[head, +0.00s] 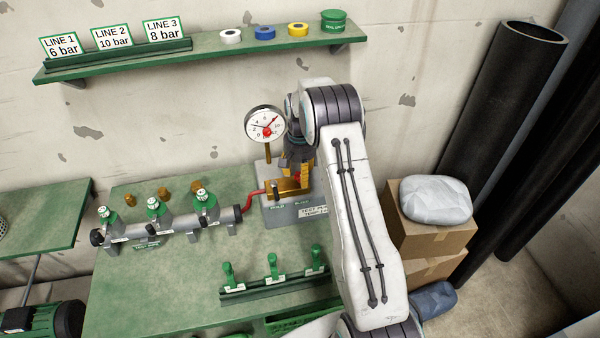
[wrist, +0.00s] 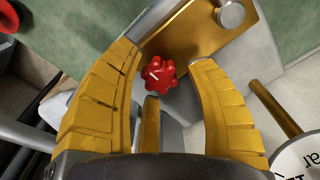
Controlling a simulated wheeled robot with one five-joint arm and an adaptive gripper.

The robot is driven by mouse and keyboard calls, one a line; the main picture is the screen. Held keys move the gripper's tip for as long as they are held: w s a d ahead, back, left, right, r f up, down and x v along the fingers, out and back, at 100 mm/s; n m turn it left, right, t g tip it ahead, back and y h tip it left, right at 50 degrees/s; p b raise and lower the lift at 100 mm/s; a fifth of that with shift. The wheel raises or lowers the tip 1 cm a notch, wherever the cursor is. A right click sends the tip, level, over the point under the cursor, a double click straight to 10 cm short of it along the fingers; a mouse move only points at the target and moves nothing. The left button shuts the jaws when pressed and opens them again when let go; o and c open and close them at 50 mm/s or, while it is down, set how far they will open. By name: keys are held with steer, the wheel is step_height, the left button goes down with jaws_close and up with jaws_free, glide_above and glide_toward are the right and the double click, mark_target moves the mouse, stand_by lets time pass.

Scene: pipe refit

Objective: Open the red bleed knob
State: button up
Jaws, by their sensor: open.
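The red bleed knob (wrist: 160,75) is lobed, with a white mark on its face. In the wrist view it shows between the two yellow fingers of my gripper (wrist: 165,57), nearer the left finger. The gripper is open, with a visible gap to the knob on the right; I cannot tell how far the knob lies beyond the fingertips. In the head view my gripper (head: 298,165) points down over the brass block (head: 287,188) on the grey test stand, and it mostly hides the knob there.
A round pressure gauge (head: 265,124) stands close left of my gripper. A rack of green levers (head: 273,283) sits in front. A shelf (head: 210,58) hangs above.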

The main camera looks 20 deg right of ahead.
steer(key=shift+f, duration=0.15)
steer(key=shift+c, duration=0.2)
jaws_close()
stand_by(0.3)
